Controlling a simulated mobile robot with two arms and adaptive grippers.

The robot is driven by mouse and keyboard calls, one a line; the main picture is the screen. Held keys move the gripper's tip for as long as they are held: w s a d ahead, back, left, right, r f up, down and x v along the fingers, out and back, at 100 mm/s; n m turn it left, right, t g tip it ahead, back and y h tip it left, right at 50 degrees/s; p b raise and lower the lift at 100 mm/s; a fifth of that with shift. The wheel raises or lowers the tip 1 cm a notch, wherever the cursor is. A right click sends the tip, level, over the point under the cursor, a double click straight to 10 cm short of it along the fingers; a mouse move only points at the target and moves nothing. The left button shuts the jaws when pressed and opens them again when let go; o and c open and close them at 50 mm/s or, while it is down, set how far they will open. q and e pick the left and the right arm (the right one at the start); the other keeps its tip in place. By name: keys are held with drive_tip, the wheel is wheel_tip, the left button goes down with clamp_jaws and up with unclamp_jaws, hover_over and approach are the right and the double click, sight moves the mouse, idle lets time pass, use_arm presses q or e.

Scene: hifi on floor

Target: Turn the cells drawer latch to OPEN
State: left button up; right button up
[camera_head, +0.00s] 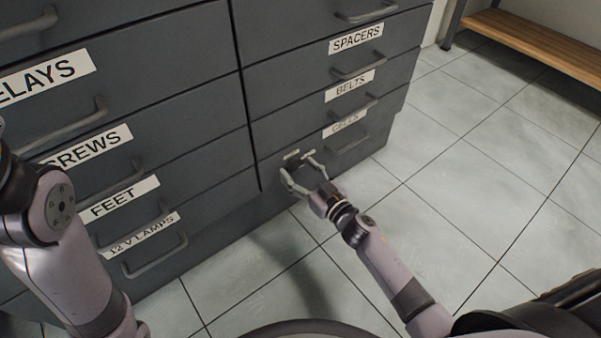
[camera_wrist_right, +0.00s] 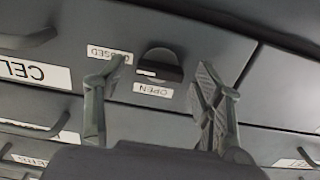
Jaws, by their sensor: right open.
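The cells drawer (camera_head: 318,168) is the lowest in the right-hand column and looks shut; its CELLS label (camera_head: 345,124) is partly hidden by a handle. The latch (camera_head: 293,155) is a small dark knob near the drawer's left edge. In the right wrist view the latch (camera_wrist_right: 165,66) has a pale mark on its left part. The CLOSED label (camera_wrist_right: 108,53) is upper left of it, partly covered by a finger, and the OPEN label (camera_wrist_right: 153,90) is below it. My right gripper (camera_head: 299,168) is open, with its fingers on either side of the latch, apparently not touching it.
Drawers labelled SPACERS (camera_head: 355,38) and BELTS (camera_head: 349,86) are above, with protruding handles. The left column has a 12 V LAMPS drawer (camera_head: 150,250) at the bottom. A wooden bench (camera_head: 545,45) stands at the far right. The tiled floor (camera_head: 470,180) between is clear.

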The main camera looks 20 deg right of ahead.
drive_tip(key=shift+c, duration=0.2)
drive_tip(key=c, duration=1.1)
